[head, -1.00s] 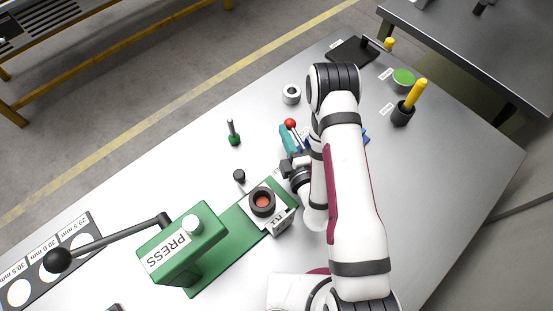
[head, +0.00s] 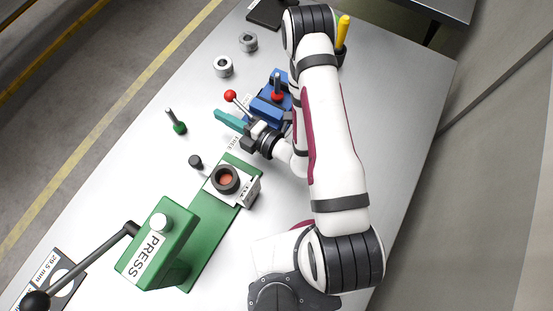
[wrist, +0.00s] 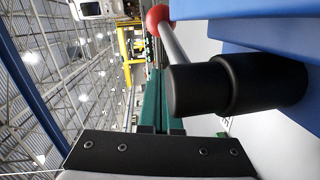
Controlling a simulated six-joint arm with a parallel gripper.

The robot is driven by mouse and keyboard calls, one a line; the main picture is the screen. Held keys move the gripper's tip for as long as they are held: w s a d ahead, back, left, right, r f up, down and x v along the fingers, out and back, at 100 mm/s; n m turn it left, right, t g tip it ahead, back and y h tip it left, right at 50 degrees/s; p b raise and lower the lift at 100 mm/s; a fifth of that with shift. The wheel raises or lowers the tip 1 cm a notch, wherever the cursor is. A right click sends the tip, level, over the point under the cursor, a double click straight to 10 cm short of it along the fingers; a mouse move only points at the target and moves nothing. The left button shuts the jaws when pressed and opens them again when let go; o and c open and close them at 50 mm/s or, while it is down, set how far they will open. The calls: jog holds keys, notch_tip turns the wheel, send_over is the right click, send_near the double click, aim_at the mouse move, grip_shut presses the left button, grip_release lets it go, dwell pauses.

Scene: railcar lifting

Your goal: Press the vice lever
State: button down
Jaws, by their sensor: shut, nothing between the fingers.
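The blue vice (head: 285,112) stands near the middle of the table, partly hidden by my arm. Its lever has a red ball (head: 231,95) on a thin grey rod. In the wrist view the lever's black hub (wrist: 235,85) is close in front, against the blue vice body (wrist: 285,35). The rod rises from the hub to the red ball (wrist: 157,18). My gripper (head: 218,114) has teal fingers, shut and empty, just below the ball in the head view. The fingers (wrist: 153,85) pass beside the hub; I cannot tell whether they touch the lever.
The green press (head: 160,245) with its long black handle stands at lower left. A block with a dark ring (head: 226,180) sits on its base.

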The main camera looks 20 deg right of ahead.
jog(key=s+n+g+y, duration=0.3)
jog(key=shift+s+a+g, duration=0.1)
jog(key=shift+a+g, duration=0.15)
jog(key=shift+g, duration=0.05)
jog(key=s, duration=0.5)
jog(key=shift+d+r, duration=0.25)
jog(key=shift+d, duration=0.15)
jog(key=shift+n+g, duration=0.3)
jog(key=shift+n, duration=0.5)
jog(key=v, duration=0.7)
jog(key=s+v, duration=0.1)
jog(key=v, duration=0.2)
jog(key=shift+s+r, duration=0.15)
jog(key=shift+r, duration=0.15)
jog(key=s+r+n+g+h, duration=0.4)
jog(key=r+n+g+h, duration=0.1)
jog(key=n, duration=1.2)
jog(key=s+a+r+n+g+h, duration=0.1)
jog(key=s+r+n+g+h, duration=0.4)
jog(key=n, duration=1.2)
notch_tip(320, 180, up, 3)
jog(key=shift+a+r, duration=0.1)
jog(key=shift+a, duration=0.1)
